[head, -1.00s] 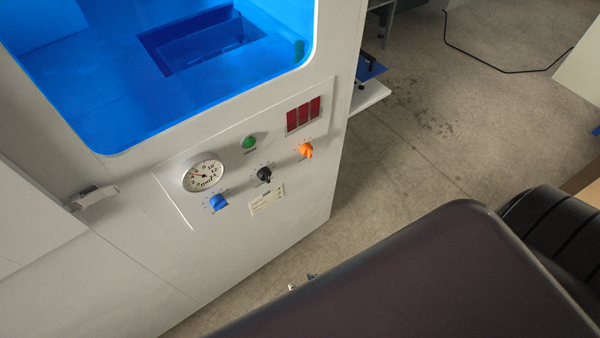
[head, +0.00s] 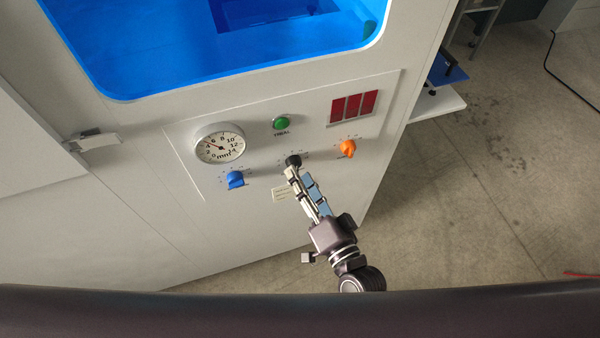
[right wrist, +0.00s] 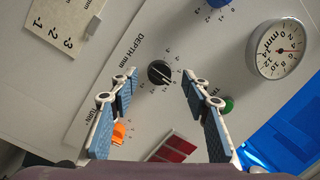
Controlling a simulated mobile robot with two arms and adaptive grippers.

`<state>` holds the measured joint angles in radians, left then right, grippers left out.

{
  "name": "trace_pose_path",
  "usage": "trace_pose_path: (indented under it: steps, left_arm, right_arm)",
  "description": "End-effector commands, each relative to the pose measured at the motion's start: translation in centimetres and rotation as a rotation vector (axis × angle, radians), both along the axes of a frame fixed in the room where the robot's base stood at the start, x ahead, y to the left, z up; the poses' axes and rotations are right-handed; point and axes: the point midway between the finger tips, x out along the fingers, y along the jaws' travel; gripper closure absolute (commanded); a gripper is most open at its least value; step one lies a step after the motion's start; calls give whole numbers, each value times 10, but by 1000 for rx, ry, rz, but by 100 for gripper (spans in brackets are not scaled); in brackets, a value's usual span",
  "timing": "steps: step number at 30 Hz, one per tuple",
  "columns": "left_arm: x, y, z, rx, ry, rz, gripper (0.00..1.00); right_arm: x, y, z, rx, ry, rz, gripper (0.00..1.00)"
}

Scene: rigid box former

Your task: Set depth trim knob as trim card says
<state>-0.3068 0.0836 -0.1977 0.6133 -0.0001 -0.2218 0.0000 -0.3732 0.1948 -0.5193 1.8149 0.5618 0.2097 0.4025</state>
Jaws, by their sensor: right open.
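The black depth knob (head: 293,160) sits mid-panel on the white machine, beside the words "DEPTH mm" in the right wrist view (right wrist: 158,72). It has a pale pointer line and a ring of scale marks; its exact setting is too small to read. My right gripper (head: 299,178) is open in front of it. In the right wrist view its fingertips (right wrist: 158,74) are apart on either side of the knob in the picture; no contact is clear. The trim card (head: 283,194), cream, is partly hidden by the gripper; it shows cut off with some digits in the wrist view (right wrist: 65,22). My left gripper is not in view.
Nearby on the panel are a blue knob (head: 235,180), an orange knob (head: 347,148), a green button (head: 281,123), a round mm gauge (head: 219,144) and a red display (head: 353,107). A blue-lit window is above. Open floor (head: 480,200) lies right.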

Motion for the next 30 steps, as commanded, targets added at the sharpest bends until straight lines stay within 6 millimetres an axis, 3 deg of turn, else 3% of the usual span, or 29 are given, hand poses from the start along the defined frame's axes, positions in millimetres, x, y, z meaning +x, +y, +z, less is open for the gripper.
trace_pose_path:
  steps: [6,15,26,30]
  left_arm:
    - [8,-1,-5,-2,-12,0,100]
    - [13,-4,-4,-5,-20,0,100]
    - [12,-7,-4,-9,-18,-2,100]
    - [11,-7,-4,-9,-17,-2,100]
  right_arm:
    - [19,8,-1,-1,0,-1,57]
    - [21,9,-1,-3,1,-1,58]
    - [21,9,-1,-3,1,0,97]
    - [20,9,-1,-4,1,-1,98]
